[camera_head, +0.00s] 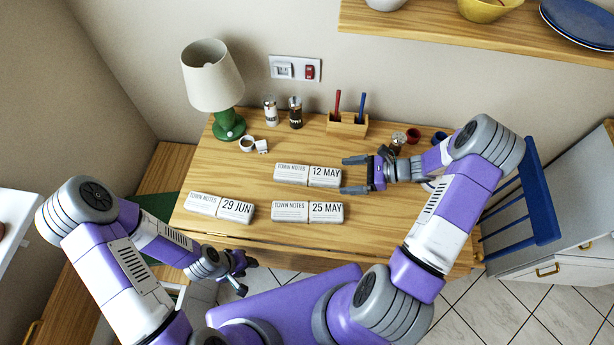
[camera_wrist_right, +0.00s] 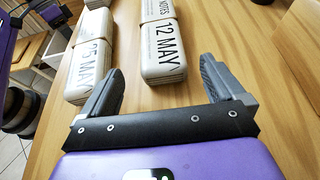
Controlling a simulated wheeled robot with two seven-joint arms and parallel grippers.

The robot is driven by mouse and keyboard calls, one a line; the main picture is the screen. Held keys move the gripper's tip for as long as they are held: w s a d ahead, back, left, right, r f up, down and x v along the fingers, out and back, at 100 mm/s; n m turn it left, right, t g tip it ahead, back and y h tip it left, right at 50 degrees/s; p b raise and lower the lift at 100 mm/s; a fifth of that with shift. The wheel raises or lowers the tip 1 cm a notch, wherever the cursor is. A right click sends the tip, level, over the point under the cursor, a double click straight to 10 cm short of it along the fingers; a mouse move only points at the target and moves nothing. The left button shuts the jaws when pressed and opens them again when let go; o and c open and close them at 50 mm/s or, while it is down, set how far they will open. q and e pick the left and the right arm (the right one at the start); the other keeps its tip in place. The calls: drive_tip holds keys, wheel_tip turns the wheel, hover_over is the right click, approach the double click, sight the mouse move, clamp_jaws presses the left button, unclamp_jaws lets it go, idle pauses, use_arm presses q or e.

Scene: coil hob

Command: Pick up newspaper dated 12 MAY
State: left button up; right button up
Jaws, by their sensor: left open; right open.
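The newspaper dated 12 MAY (camera_head: 324,177) lies on the wooden table in the back row, a folded white bundle with its date at the right end. In the right wrist view the 12 MAY newspaper (camera_wrist_right: 162,52) lies ahead of and between the fingers. My right gripper (camera_head: 356,175) is open and empty, at the right end of that newspaper. It also shows in the right wrist view (camera_wrist_right: 165,85). The 25 MAY newspaper (camera_head: 326,212) lies in front of it, and the 29 JUN newspaper (camera_head: 236,210) lies to the left. My left gripper (camera_head: 240,275) is open and empty off the table's front edge.
A green lamp (camera_head: 228,124), two shakers (camera_head: 295,113) and a wooden pen holder (camera_head: 347,124) stand along the back of the table (camera_head: 262,232). A blue chair (camera_head: 537,195) is at the right.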

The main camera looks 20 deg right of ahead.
sight(332, 175)
drive_tip(key=x, duration=0.2)
drive_tip(key=b+x, duration=0.1)
drive_tip(key=x, duration=0.4)
drive_tip(key=shift+w+a+r, duration=0.15)
drive_tip(key=shift+w+r, duration=0.1)
drive_tip(key=shift+c, duration=0.3)
